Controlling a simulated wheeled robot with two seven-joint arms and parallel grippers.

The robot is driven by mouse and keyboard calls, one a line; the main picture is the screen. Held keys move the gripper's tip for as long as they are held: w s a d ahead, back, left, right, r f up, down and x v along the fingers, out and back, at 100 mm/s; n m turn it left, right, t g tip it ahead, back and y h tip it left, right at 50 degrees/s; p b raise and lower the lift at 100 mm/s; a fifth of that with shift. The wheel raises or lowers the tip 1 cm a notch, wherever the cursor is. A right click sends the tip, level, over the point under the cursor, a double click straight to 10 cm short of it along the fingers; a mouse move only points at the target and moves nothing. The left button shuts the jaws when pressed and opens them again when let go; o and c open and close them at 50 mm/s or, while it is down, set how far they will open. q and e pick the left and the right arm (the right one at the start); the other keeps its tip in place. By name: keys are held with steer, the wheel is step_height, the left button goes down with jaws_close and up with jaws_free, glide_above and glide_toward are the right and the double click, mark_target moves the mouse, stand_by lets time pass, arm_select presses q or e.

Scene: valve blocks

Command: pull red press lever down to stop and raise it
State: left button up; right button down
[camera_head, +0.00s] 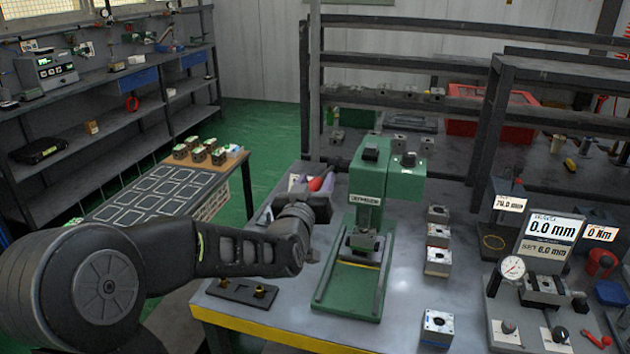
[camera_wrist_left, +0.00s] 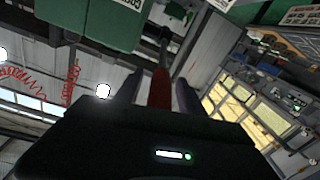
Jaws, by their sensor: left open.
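The green press (camera_head: 367,205) stands on the grey workbench, with its green base plate toward me. The red lever (camera_wrist_left: 160,88) shows in the left wrist view between the two fingers of my left gripper (camera_wrist_left: 155,95). The fingers are apart, one on each side of the red grip; whether either touches it I cannot tell. Beyond the red grip a dark rod runs up toward the press. In the head view my left gripper (camera_head: 318,207) is at the left side of the press, with its fingers hard to make out. My right gripper is not in view.
Several metal blocks (camera_head: 438,262) stand in a row right of the press. A gauge stand with a display (camera_head: 548,240) is at the right. A dark plate (camera_head: 243,292) with brass pieces lies at the bench's front left. Dark shelving (camera_head: 400,103) stands behind.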

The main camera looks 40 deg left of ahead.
arm_select(q)
jaws_close()
stand_by(0.5)
stand_by(0.9)
